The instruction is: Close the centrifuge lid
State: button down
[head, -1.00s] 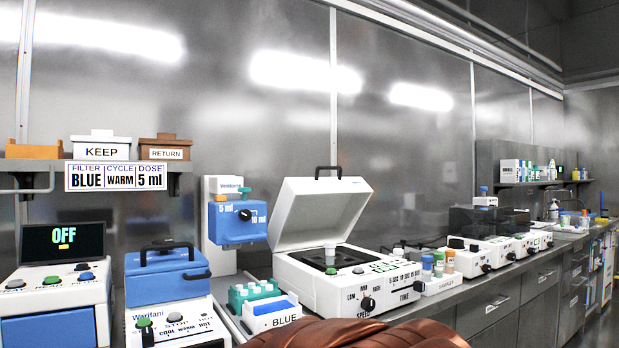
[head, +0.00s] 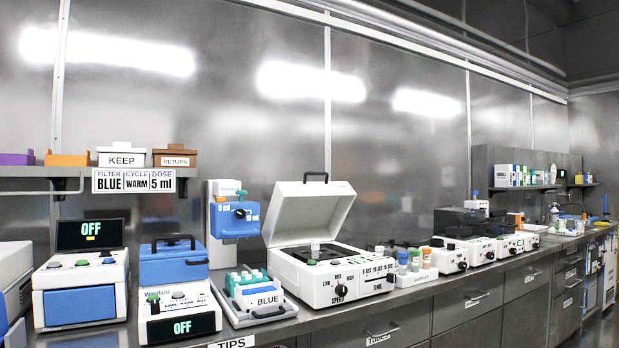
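The centrifuge (head: 318,284) is a white box with knobs, standing on the steel counter near the middle of the head view. Its white lid (head: 311,212) is raised, tilted back on its rear edge, with a black handle (head: 316,177) at the top. The dark chamber (head: 315,252) is exposed, and a pale round piece stands up at its centre. My gripper is not in view, so its state does not show.
A blue dispenser (head: 235,219) and a tube rack with a tray marked BLUE (head: 264,298) stand left of the centrifuge. Sample bottles (head: 414,260) stand close on its right. A blue-lidded device (head: 173,265) is further left. Drawers (head: 473,305) line the counter front.

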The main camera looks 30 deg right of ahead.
aim_at(298, 211)
jog(key=z, duration=0.45)
jog(key=i, duration=1.2)
jog(key=u, duration=0.35)
